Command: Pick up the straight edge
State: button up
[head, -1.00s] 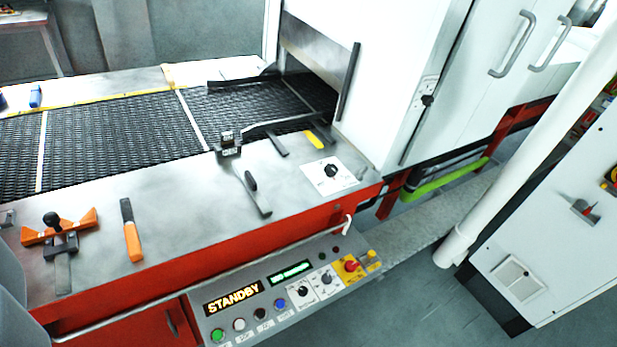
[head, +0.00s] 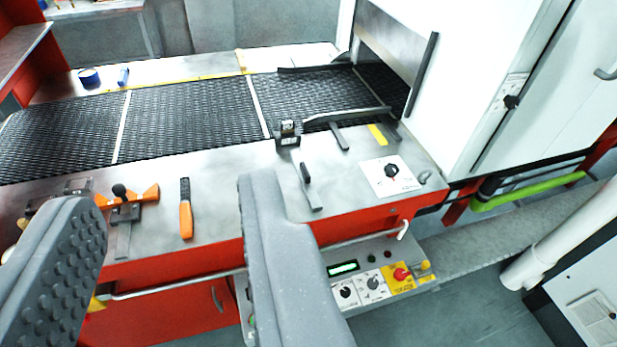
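A flat metal strip with a dark grip (head: 309,186) lies on the steel ledge beside the belt, and it looks like the straight edge, though I cannot be sure. It lies just right of my right finger, apart from it in the picture. My gripper (head: 168,195) is open, its two grey fingers wide apart in the foreground, with nothing held between them. An orange-handled tool (head: 185,210) lies on the ledge in the gap between the fingers. An orange winged tool with a black knob (head: 128,200) lies left of that, near my left finger.
A black mesh belt (head: 190,118) runs behind the ledge into a white machine housing (head: 455,90). A small black block device (head: 288,134) stands at the ledge's back edge. A dial plate (head: 391,176) is at right. A handrail and control panel (head: 372,287) sit below the front edge.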

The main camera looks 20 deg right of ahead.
aim_at(314, 202)
jog(key=z, duration=0.05)
jog(key=i, duration=1)
jog(key=u, duration=0.1)
